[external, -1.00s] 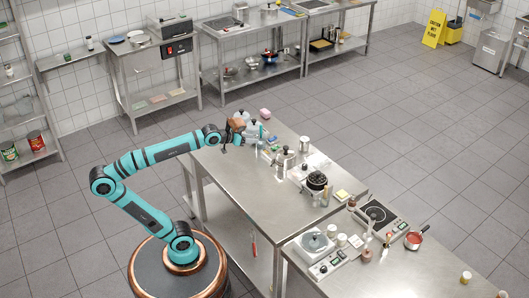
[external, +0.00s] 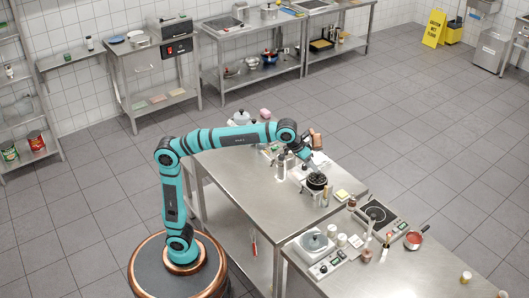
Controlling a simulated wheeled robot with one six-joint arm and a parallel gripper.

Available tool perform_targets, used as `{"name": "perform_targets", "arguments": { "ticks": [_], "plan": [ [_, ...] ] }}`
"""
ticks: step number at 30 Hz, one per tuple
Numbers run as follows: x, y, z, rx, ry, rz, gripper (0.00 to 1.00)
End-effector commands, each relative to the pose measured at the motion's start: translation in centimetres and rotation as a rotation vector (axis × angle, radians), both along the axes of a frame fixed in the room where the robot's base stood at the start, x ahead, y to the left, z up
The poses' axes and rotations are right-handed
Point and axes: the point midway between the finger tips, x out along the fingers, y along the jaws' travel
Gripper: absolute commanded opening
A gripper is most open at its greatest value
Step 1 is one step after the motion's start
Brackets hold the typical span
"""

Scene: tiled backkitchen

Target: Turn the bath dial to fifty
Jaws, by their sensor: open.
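My gripper (external: 311,167) is at the end of the teal arm, above the middle-right of the steel table. It points down toward a small appliance with a black round top (external: 317,181), close above or behind it; I cannot tell if they touch. The fingers are small here, but they appear apart with nothing visible between them. I cannot make out a dial or its markings, and cannot tell for sure which appliance is the bath. Another appliance, with a round grey lid (external: 314,242), stands on the front steel table, with controls on its front.
The steel table (external: 245,180) has clear room at its left and front. A steel canister (external: 281,168) and a yellow block (external: 342,194) stand near my gripper. A hot plate (external: 377,214) and a red-filled pan (external: 414,239) are on the front table.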

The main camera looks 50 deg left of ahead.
Motion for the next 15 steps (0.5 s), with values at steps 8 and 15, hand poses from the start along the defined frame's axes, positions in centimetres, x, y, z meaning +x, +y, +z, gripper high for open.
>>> {"name": "perform_targets", "arguments": {
  "ticks": [8,15],
  "plan": [
    [-2.7,-11.4,-1.9,0.094,0.160,-0.041,0.44],
    [-7.1,-20.3,-4.1,0.200,0.277,-0.063,0.44]
  ]
}}
